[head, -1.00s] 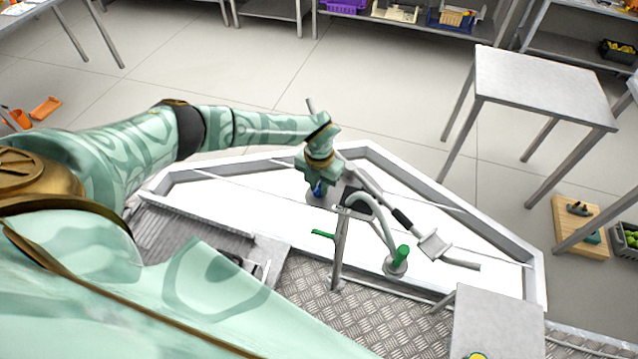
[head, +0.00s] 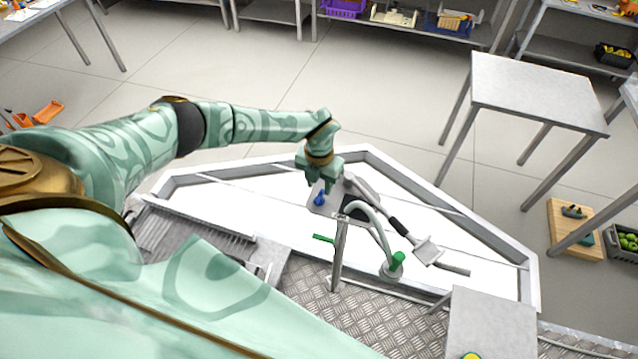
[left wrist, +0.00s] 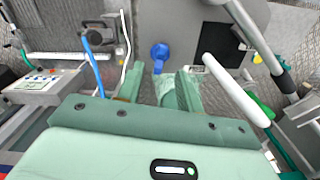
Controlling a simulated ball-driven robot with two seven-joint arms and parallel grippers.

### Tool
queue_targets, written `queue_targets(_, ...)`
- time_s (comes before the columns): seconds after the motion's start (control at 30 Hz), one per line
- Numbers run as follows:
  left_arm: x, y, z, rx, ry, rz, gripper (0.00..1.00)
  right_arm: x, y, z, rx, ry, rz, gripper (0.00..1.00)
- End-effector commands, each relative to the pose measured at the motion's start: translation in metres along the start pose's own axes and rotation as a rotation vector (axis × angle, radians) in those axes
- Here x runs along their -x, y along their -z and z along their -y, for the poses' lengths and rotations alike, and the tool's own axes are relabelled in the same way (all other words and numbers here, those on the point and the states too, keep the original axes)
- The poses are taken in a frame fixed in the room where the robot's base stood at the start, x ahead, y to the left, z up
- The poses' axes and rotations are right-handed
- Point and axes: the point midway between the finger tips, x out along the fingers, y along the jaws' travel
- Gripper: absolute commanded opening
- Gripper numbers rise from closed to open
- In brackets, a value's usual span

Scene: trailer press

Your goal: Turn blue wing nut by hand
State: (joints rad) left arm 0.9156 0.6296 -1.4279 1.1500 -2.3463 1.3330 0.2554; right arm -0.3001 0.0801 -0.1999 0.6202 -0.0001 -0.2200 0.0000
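The blue wing nut (head: 320,198) stands on a grey plate at the far part of the white-floored frame. It also shows in the left wrist view (left wrist: 159,55), beyond the fingertips and near the line of the gap between them. My left gripper (head: 324,184) points down just above and beside the wing nut. Its fingers (left wrist: 158,84) are apart with nothing held between them. My right gripper is not in view.
A grey table (head: 540,95) stands on the floor at the right.

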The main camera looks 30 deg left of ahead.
Motion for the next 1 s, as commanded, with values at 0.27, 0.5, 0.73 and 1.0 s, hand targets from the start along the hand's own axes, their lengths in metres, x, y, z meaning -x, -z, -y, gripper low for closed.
queue_targets(0.27, -0.002, 0.001, 0.0, 0.0, 0.0, -0.001, 0.36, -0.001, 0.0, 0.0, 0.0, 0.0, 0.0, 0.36)
queue_targets(0.5, 0.017, 0.0, 0.0, 0.0, 0.0, 0.0, 0.36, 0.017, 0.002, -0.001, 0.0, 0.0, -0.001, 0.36)
queue_targets(0.73, 0.046, 0.0, 0.0, 0.0, 0.0, 0.0, 0.36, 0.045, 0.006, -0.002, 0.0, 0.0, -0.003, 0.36)
queue_targets(1.0, 0.06, 0.0, 0.0, 0.0, 0.0, -0.001, 0.36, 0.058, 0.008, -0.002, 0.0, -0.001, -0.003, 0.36)
